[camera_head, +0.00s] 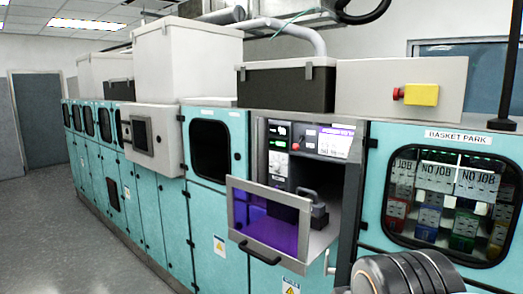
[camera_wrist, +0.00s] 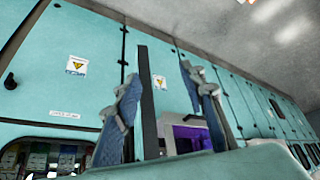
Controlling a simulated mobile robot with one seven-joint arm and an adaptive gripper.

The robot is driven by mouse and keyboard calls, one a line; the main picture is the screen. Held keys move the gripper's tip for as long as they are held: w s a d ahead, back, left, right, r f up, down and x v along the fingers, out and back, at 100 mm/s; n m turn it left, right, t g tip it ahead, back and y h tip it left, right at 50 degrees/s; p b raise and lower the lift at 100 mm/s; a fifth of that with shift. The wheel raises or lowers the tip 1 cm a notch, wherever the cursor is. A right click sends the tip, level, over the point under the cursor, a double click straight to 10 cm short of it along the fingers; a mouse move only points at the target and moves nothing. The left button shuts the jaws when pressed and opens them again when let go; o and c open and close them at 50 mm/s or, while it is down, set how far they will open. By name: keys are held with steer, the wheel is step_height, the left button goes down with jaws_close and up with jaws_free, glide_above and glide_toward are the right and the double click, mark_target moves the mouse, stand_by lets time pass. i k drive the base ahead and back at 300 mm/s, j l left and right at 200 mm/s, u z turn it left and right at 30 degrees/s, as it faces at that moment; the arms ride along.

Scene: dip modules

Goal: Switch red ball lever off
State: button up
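A small red ball (camera_head: 295,147), which looks like the lever's end, shows on the control panel inside the open compartment in the head view. Its exact position is too small to tell. The compartment's purple-tinted window door (camera_head: 268,218) is hinged outward below the panel; purple glass also shows in the wrist view (camera_wrist: 190,138). My gripper (camera_wrist: 160,78) shows in the wrist view with its two fingers spread apart and nothing between them. The lever is not discernible in the wrist view. My gripper is outside the head view.
Teal cabinets (camera_head: 206,208) run along the wall to the left. A yellow box (camera_head: 421,94) with a red knob sits on top. The Basket Park window (camera_head: 410,222) is right of the compartment. A black handle (camera_head: 309,200) stands inside the compartment. Grey floor is clear at left.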

mark_target(295, 146)
steer(key=i+j+u, duration=0.1)
steer(key=u, duration=0.2)
steer(key=i+j+u, duration=0.1)
steer(key=u, duration=0.25)
steer(key=i+j+u, duration=0.25)
steer(key=i+u, duration=0.25)
steer(key=i+z, duration=0.1)
steer(key=z, duration=0.3)
steer(key=i+j+z, duration=0.1)
steer(key=z, duration=0.35)
steer(key=i+z, duration=0.1)
steer(key=z, duration=0.3)
steer(key=j+z, duration=0.2)
steer(key=z, duration=0.2)
steer(key=i+j+z, duration=0.1)
steer(key=z, duration=0.3)
